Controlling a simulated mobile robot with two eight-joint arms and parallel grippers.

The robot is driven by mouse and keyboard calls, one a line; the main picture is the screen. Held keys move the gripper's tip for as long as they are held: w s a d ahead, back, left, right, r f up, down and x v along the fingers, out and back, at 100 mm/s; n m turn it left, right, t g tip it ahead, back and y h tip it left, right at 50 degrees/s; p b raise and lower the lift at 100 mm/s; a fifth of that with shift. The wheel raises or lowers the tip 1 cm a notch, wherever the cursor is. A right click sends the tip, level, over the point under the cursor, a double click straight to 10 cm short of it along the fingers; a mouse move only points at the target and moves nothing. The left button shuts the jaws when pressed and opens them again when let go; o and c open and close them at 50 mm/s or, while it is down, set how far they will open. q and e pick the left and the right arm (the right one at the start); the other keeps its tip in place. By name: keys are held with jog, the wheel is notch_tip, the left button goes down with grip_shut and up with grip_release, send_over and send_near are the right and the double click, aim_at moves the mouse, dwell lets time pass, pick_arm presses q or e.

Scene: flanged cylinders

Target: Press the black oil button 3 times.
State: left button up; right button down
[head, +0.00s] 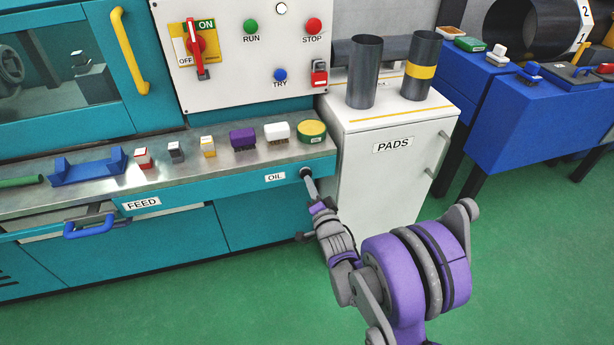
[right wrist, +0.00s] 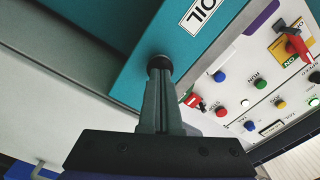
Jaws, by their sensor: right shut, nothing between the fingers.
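The black oil button (head: 305,171) is a small round knob on the teal front panel of the machine, just right of the white OIL label (head: 275,177). My right gripper (head: 309,181) is shut and empty, with its fingertips right at the button. In the right wrist view the closed fingers (right wrist: 159,78) point straight at the button (right wrist: 159,61) and cover its lower part. The tips look to be against it or very close; I cannot tell whether it is pushed in. My left gripper is not in view.
A steel ledge (head: 100,196) above the button holds several small blocks and brushes. The white PADS cabinet (head: 375,190), bearing two dark cylinders, stands close to the right. A blue handle (head: 89,228) sits low at the left. The green floor (head: 270,290) in front is clear.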

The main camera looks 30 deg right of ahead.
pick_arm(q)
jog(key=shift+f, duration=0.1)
pick_arm(e)
jog(key=shift+v, duration=2.1)
jog(key=s+a+f+n+g+y, duration=0.1)
jog(key=s+a+n+g, duration=0.35)
jog(key=s, duration=0.55)
jog(key=s+a+f+n+g+y, duration=0.2)
jog(key=s+a+n+g, duration=0.25)
jog(key=s, duration=0.45)
jog(key=s+a+f+n+g+y, duration=0.1)
jog(key=s+a+n+g, duration=0.4)
jog(key=s, duration=0.5)
pick_arm(q)
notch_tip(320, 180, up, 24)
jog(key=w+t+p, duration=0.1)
jog(key=p, duration=1.9)
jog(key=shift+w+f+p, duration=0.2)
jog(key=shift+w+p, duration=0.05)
jog(key=shift+p, duration=0.05)
pick_arm(e)
notch_tip(320, 180, up, 23)
jog(key=w+t, duration=0.1)
jog(key=t, duration=0.1)
jog(key=shift+w+a+n, duration=0.25)
jog(key=shift+a+n, duration=0.15)
